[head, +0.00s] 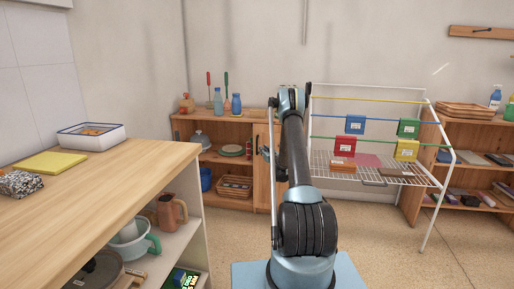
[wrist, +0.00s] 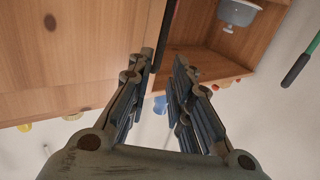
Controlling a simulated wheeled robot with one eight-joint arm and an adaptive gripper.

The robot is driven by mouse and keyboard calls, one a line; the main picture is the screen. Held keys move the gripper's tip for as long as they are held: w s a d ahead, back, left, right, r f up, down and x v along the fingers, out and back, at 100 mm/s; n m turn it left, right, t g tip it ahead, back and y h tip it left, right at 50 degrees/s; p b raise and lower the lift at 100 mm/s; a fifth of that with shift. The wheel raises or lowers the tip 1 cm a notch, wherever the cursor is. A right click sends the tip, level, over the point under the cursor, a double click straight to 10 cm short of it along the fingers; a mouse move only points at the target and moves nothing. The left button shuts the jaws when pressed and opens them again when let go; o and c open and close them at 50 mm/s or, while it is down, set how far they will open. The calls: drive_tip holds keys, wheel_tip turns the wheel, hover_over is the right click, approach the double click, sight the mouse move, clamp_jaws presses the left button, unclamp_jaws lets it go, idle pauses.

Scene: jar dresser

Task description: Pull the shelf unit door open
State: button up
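The shelf unit (head: 228,126) is a low wooden cabinet against the back wall, with open shelves on its left and a closed-looking wooden door (head: 264,188) on its right. My arm hides part of the door. My gripper (head: 266,152) is in front of the door's upper part. In the wrist view, my gripper (wrist: 165,62) has its two fingers apart. The wooden front (wrist: 75,45) fills the upper left and an open compartment lies at the upper right. A thin dark and red strip (wrist: 168,28) runs down between the fingertips; I cannot tell whether it is a handle or touches them.
A wooden counter (head: 95,185) with open shelves stands at the left. A white wire rack (head: 320,160) with coloured boxes stands close to the right of my arm. Bottles (head: 236,104) stand on the shelf unit. Some floor (head: 375,235) is clear at the right.

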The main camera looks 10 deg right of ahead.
drive_tip(key=x, duration=1.1)
drive_tip(key=shift+w+a, duration=0.1)
drive_tip(key=shift+w, duration=0.1)
clamp_jaws()
